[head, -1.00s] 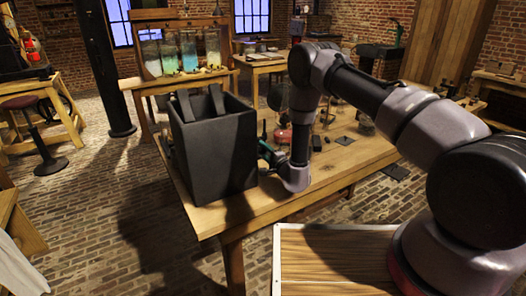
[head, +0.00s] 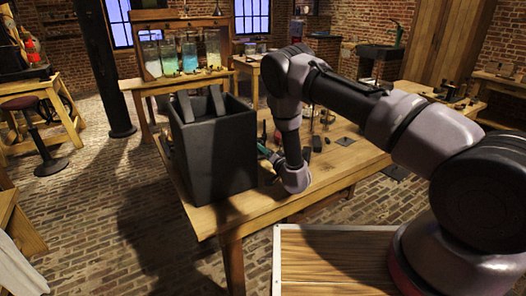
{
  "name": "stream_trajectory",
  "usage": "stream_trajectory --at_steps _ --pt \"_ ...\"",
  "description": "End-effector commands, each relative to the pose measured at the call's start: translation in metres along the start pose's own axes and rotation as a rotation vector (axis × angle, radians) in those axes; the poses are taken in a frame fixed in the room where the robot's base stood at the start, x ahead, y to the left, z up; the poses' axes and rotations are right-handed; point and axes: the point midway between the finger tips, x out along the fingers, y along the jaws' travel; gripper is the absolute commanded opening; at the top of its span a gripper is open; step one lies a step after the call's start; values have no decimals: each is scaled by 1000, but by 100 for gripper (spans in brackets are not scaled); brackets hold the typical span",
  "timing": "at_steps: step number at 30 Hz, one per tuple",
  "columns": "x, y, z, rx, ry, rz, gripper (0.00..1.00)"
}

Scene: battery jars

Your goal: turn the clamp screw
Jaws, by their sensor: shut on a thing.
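My gripper (head: 265,152) is low over the wooden table (head: 250,207), just right of a tall black open box. Only a small teal and dark part of it shows, beyond my wrist. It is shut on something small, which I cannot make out. The clamp screw cannot be told apart in this view; the box and my arm hide part of the area around my gripper.
The black box (head: 219,160) stands on the table's left part, close to my gripper. Small dark items (head: 345,141) lie farther right. Glass jars with coloured liquid (head: 188,52) stand on a rack behind. The table's front right is clear.

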Motion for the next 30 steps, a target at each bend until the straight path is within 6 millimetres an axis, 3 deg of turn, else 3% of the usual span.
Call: stream_trajectory --at_steps 21,22,23,24,30 --pt "-2 2 1 -74 -4 5 0" --pt "-2 2 1 -74 -3 5 54" --pt "-2 2 1 -74 -3 5 66" --pt "-2 2 1 -73 -3 4 73" --pt "-1 1 1 -73 -2 2 73"
